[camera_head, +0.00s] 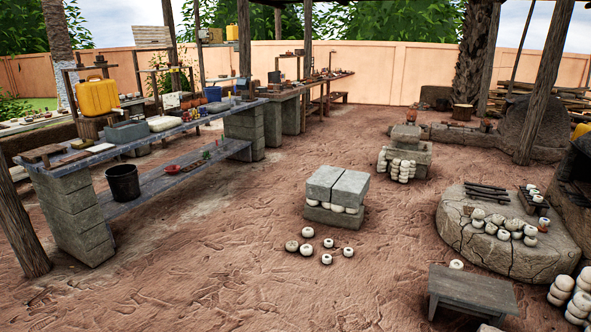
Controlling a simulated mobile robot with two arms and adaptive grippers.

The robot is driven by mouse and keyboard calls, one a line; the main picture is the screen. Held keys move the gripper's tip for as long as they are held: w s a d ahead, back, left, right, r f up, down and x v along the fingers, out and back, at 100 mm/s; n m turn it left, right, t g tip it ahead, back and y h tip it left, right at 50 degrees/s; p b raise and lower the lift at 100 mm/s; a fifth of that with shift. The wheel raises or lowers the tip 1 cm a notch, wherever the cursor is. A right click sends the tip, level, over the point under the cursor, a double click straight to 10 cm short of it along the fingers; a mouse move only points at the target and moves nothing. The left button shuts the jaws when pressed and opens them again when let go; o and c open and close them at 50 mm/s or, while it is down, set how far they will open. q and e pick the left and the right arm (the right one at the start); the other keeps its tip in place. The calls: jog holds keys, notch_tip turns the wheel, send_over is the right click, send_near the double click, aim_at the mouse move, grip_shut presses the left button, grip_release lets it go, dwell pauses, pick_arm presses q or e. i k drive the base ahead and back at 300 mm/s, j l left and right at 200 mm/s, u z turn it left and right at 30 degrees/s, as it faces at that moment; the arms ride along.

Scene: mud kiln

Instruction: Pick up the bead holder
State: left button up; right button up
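I cannot single out the bead holder with certainty at this distance. Small items stand on the long workbench (88,153) at the left, but most are too small to identify. Dark rod-like pieces (487,189) and a dark rack-like piece (531,202) lie on the round cracked platform (480,247) at the right, beside several pale rounded pieces (503,235). Neither of my grippers shows in the head view.
A black bucket (123,183) stands on the bench's lower shelf. A yellow jerrycan (97,97) is behind the bench. A block stack (337,187) with pale round pieces (309,232) near it stands mid-yard. A low stool (473,289) is front right. Open dirt lies between.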

aim_at(186, 117)
jog(key=i+z, duration=0.1)
jog(key=i, duration=2.05)
